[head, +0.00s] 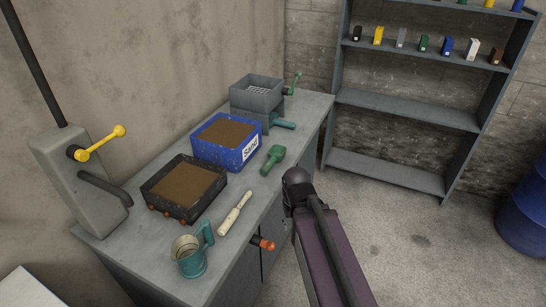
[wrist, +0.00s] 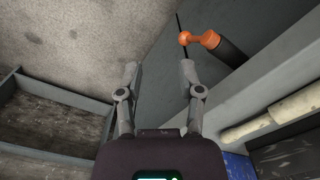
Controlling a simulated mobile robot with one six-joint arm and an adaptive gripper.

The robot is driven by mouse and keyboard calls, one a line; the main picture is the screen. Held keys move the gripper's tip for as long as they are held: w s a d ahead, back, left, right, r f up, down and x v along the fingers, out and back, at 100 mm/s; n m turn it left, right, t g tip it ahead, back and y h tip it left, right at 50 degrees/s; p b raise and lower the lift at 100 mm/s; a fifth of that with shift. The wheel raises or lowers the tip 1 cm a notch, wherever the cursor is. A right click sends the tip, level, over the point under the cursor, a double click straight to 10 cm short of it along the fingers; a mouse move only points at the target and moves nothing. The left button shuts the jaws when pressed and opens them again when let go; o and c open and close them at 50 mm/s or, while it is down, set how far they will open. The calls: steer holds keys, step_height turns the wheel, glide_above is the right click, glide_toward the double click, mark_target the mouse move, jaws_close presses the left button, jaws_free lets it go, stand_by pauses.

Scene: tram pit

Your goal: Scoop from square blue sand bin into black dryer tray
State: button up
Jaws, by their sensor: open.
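The square blue sand bin (head: 247,153), with a white "Sand" label, stands on the grey workbench in the head view and holds brown material. The black tray (head: 182,215) sits nearer, to its left, and also holds brown material. A green scoop-like tool (head: 273,159) lies right of the bin; its exact shape is hard to tell. My gripper (wrist: 159,75) is open and empty in the wrist view, its fingers apart. In the head view my arm's end is off the bench's front edge, right of the green tool, and its fingers are not clearly seen.
A shelf (head: 405,108) stands behind open floor.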

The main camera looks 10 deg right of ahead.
steer(key=shift+a, duration=0.2)
steer(key=w+d+m+t+y+b, duration=0.3)
steer(key=w+y, duration=0.4)
steer(key=w, duration=0.6)
steer(key=w+d+r+m+t+y+b, duration=0.3)
steer(key=w+d+r+m+t+y, duration=0.1)
steer(key=w+d, duration=0.3)
steer(key=shift+w+r+t, duration=0.4)
steer(key=shift+w+r, duration=0.2)
steer(key=shift+w, duration=0.45)
steer(key=b, duration=0.3)
glide_toward(272, 164)
steer(key=x, duration=0.3)
steer(key=shift+w+a+f+b, duration=0.3)
steer(key=shift+w+a+f, duration=0.05)
steer(key=shift+a, duration=0.05)
